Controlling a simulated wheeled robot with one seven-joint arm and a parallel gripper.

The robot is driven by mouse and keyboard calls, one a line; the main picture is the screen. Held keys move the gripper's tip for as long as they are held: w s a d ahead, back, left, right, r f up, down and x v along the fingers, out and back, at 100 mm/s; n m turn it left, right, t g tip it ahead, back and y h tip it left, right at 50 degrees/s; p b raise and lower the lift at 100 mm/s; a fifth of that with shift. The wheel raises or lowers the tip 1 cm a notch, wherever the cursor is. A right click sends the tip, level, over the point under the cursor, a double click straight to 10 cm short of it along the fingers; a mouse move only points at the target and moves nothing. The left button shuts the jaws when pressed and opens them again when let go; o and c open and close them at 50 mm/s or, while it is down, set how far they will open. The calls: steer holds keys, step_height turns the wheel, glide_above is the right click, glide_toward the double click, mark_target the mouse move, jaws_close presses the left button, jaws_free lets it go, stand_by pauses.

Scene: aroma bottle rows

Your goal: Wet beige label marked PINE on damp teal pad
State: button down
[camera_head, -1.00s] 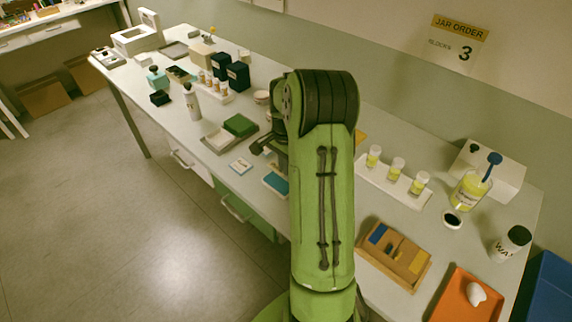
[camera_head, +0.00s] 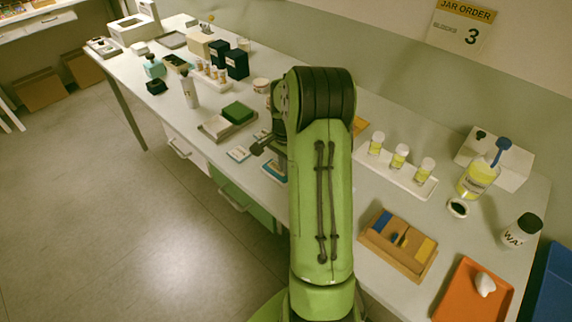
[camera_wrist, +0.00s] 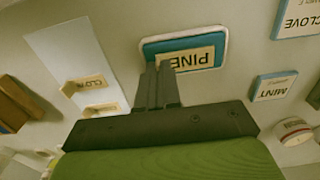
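The beige label marked PINE (camera_wrist: 200,58) shows upside down in the wrist view, overlapping the teal pad (camera_wrist: 161,47) in its white-rimmed holder. My gripper (camera_wrist: 160,72) has its two fingers close together, with the tips at the label's lower left edge. They appear shut on that edge. I cannot tell whether the label presses on the pad or hangs just above it. In the head view my gripper (camera_head: 264,147) is just above the teal pad (camera_head: 271,171), and my arm hides part of both. The label cannot be made out there.
A MINT card (camera_wrist: 272,87) and a CLOVE card (camera_wrist: 298,21) lie to the right in the wrist view. A white strip (camera_wrist: 75,50) with beige labels is at left. A jar rack (camera_head: 416,185), a wooden tray (camera_head: 376,246) and an orange tray (camera_head: 459,297) stand right of my arm.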

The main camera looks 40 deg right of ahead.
steer(key=shift+f, duration=0.4)
stand_by(1.2)
step_height(320, 180, up, 7)
steer(key=p, duration=0.5)
steer(key=shift+r, duration=0.15)
stand_by(0.4)
